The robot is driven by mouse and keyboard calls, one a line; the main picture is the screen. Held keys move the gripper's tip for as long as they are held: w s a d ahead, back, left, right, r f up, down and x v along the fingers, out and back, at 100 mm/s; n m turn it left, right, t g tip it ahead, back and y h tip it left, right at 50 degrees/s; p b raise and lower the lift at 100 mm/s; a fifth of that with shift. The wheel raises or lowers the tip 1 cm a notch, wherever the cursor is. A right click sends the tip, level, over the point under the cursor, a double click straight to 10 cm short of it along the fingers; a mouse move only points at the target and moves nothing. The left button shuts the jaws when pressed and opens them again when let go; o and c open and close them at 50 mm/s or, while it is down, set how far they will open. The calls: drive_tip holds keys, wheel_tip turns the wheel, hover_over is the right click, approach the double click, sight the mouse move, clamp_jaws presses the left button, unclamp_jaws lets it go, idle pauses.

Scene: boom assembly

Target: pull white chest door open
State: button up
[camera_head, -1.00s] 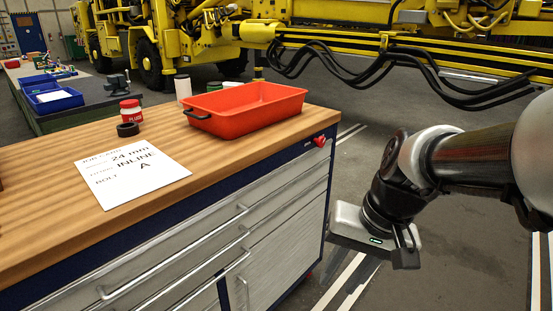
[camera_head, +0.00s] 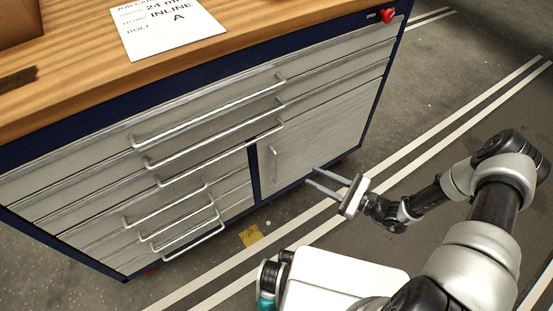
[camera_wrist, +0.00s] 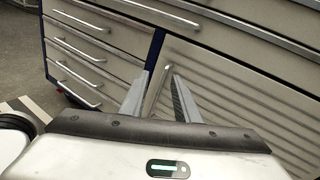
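The chest's white ribbed door (camera_head: 318,140) is closed, at the right of the chest front below the long drawers. It also fills the right side of the wrist view (camera_wrist: 225,85). Its slim upright handle (camera_head: 273,163) is near the door's left edge. My gripper (camera_head: 310,179) is open and empty, with two grey fingers pointing at the door's lower part, and looks apart from the handle in the head view. In the wrist view the handle (camera_wrist: 154,84) appears between the two fingertips (camera_wrist: 156,86); I cannot tell the remaining distance.
Several drawers with bar handles (camera_head: 180,195) stand left of the door, and long drawers (camera_head: 215,105) lie above it. A red knob (camera_head: 388,16) sits at the chest's top right corner. A yellow floor marker (camera_head: 250,235) lies in front. Floor to the right is clear.

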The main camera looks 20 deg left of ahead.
sight(277, 162)
wheel_tip(277, 162, down, 6)
drive_tip(key=m+t, duration=0.4)
drive_tip(key=shift+h, duration=0.4)
drive_tip(key=b+x, duration=0.1)
drive_tip(key=x, duration=0.4)
drive_tip(key=b+x, duration=0.1)
drive_tip(key=x, duration=0.5)
drive_tip(key=s+b+x, duration=0.1)
drive_tip(key=x, duration=0.5)
drive_tip(key=shift+a+f, duration=0.3)
drive_tip(key=shift+a, duration=0.25)
clamp_jaws()
